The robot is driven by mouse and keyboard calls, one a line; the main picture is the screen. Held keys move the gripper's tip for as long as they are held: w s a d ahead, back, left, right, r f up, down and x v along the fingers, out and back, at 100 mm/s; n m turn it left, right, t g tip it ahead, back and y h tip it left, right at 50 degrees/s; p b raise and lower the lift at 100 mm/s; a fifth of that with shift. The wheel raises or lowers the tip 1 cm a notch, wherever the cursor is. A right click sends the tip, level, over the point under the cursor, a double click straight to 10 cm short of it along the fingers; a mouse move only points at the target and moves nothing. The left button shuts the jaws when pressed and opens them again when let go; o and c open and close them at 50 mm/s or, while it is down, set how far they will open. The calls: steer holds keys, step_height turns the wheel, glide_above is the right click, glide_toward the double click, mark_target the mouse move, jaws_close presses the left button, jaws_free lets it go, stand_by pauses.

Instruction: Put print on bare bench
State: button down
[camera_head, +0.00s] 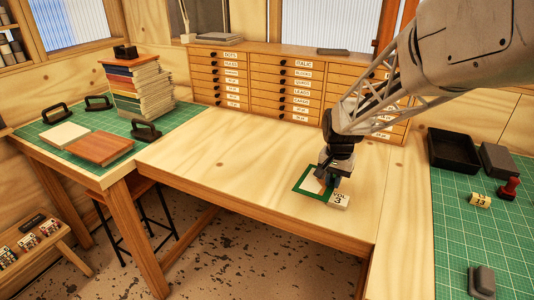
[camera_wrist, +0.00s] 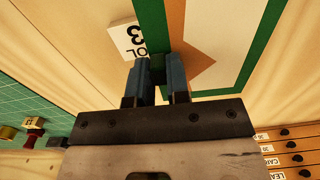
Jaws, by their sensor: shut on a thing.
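The print (camera_head: 307,187) has a green border around an orange and pale design. It lies flat at or just above the bare wooden bench (camera_head: 230,170), near the front right; I cannot tell if it touches. In the wrist view the print (camera_wrist: 205,40) fills the upper middle. My gripper (camera_head: 328,184) is over its right side, pointing down. The fingers (camera_wrist: 160,75) are shut on a green part at the print's edge. A white block marked VOL 3 (camera_head: 340,200) sits beside the print and the fingers; it also shows in the wrist view (camera_wrist: 129,40).
On the left mat stand a book stack (camera_head: 140,90) and black handles. The bench's middle is clear.

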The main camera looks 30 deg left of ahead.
steer(key=shift+s+a+n, duration=0.3)
steer(key=shift+a, duration=0.55)
steer(key=w+a, duration=0.2)
steer(key=w, duration=0.2)
steer(key=w+a+f, duration=0.1)
steer(key=w+a, duration=0.1)
steer(key=w, duration=0.3)
steer(key=w+a, duration=0.3)
steer(key=w, duration=0.2)
steer(key=shift+w+f, duration=0.15)
steer(key=shift+f, duration=0.15)
steer(key=shift+f, duration=1.75)
steer(key=shift+f, duration=0.1)
